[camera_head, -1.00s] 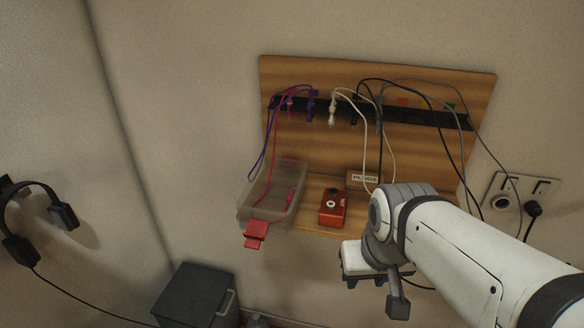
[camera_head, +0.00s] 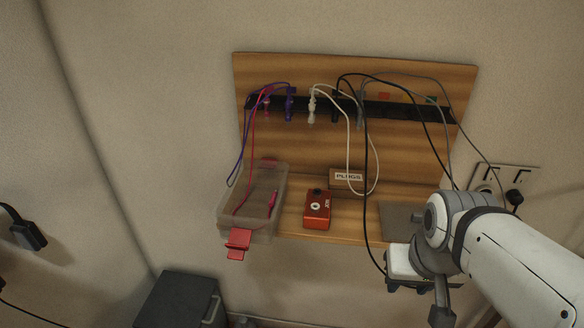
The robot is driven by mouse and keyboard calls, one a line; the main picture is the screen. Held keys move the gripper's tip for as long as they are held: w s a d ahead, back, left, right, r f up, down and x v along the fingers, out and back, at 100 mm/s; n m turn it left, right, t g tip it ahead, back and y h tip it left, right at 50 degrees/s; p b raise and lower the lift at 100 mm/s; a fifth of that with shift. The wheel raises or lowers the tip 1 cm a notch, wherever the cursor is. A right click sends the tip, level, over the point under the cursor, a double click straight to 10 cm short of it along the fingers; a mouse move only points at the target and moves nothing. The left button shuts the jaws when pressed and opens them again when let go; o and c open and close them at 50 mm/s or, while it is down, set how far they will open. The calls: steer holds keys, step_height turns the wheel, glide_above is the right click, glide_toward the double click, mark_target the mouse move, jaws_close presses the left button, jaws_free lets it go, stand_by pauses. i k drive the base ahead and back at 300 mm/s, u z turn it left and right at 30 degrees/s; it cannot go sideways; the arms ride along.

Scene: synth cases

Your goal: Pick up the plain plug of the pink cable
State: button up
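The pink cable (camera_head: 251,150) hangs from a pink plug (camera_head: 266,102) at the left of the black rail and drops into a translucent bin (camera_head: 279,207). A slim pink plug-like piece (camera_head: 272,199) lies inside the bin at its right side. Which end is the plain one is too small to tell. My gripper (camera_head: 408,278), seemingly the white block with dark lower parts, is at the lower right. It is well right of the bin and apart from the pink cable. Its finger opening is not clear, and I see nothing held.
A wooden board (camera_head: 400,160) carries the black rail (camera_head: 400,108) with purple, white, black and grey cables. A red box (camera_head: 317,209) stands right of the bin. A red tab (camera_head: 238,243) sticks out from the bin's front. A black cable (camera_head: 367,220) hangs near my gripper.

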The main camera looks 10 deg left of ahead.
mark_target(272, 202)
steer(key=z, duration=0.1)
steer(key=k, duration=1.25)
steer(key=u, duration=0.55)
steer(key=i, duration=1)
steer(key=u, duration=0.1)
